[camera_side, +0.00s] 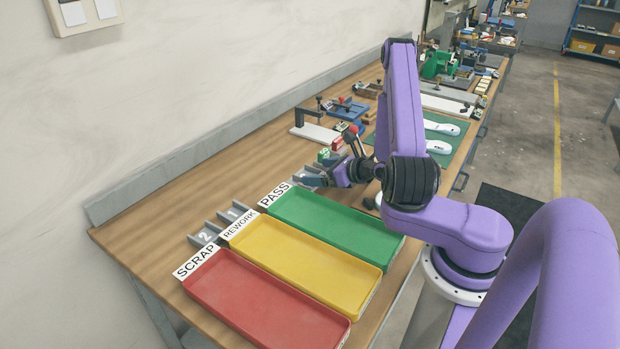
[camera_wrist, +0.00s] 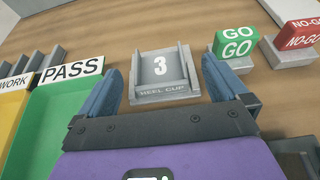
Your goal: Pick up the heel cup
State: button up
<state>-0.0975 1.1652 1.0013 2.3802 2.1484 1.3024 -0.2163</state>
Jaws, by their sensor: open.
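The grey holder marked 3 and HEEL CUP (camera_wrist: 160,92) lies ahead of my gripper (camera_wrist: 161,66) in the wrist view. Its slot looks empty, with the number 3 showing on its floor. I cannot make out a heel cup in either view. My gripper's two blue fingers are spread wide with nothing between them, one toward each side of the holder. In the side view my gripper (camera_side: 313,180) is low over the bench, just behind the PASS tray, and covers most of that holder.
The green PASS tray (camera_side: 335,228), yellow REWORK tray (camera_side: 305,268) and red SCRAP tray (camera_side: 265,305) stand in a row. Holders 1 (camera_side: 235,214) and 2 (camera_side: 205,236) are behind them. Green GO (camera_wrist: 236,38) and red NO-GO (camera_wrist: 303,34) blocks stand right of the holder.

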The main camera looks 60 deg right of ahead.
aim_at(306, 170)
jog(key=shift+x, duration=2.55)
jog(key=shift+w+a+r, duration=0.1)
jog(key=shift+a+r, duration=0.05)
jog(key=c, duration=1)
